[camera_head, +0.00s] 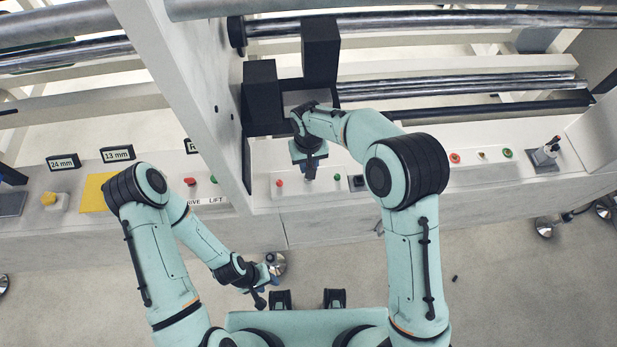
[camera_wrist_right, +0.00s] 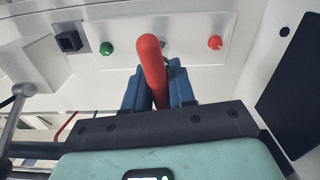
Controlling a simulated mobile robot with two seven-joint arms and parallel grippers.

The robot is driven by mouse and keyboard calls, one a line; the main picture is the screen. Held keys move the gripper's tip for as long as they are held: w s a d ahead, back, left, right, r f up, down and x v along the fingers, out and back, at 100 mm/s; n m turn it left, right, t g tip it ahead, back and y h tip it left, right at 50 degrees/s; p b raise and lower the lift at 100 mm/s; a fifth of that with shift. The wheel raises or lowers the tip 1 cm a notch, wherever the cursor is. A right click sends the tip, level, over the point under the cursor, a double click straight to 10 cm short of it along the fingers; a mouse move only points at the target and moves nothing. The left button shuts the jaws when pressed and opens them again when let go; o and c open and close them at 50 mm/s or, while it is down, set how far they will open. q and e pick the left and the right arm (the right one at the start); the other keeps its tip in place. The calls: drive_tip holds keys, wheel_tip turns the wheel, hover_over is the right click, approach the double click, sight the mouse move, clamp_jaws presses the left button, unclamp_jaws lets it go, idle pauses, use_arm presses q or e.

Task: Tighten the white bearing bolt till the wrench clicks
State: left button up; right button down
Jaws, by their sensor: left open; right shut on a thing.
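My right gripper (camera_wrist_right: 160,88) is shut on a red rounded handle (camera_wrist_right: 150,62), which looks like the wrench's grip; it stands up between the blue fingers in the right wrist view. In the head view the right gripper (camera_head: 310,168) is over the white front panel, below the black blocks, and the handle cannot be made out there. The wrench's head is not visible. I cannot make out the white bearing bolt in either view. My left gripper (camera_head: 267,288) is open and empty, low in front of the machine, well away from the panel.
A red button (camera_head: 279,183) and a green button (camera_head: 337,178) flank the right gripper. Black blocks (camera_head: 262,95) and steel rollers (camera_head: 450,88) lie behind it. A tall white upright (camera_head: 195,75) stands to its left. Labels "24 mm" (camera_head: 63,162) and "13 mm" (camera_head: 117,154) are at left.

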drive_tip(key=shift+r, duration=0.15)
drive_tip(key=shift+r+p, duration=1.1)
drive_tip(key=shift+r, duration=1.25)
use_arm(q)
drive_tip(key=w+r, duration=0.2)
drive_tip(key=shift+r, duration=0.4)
drive_tip(key=shift+s, duration=0.15)
use_arm(e)
drive_tip(key=s+d+f+m, duration=0.1)
drive_tip(key=d+m, duration=0.1)
drive_tip(key=d, duration=1.4)
drive_tip(key=shift+s+f, duration=0.25)
drive_tip(key=shift+f, duration=0.15)
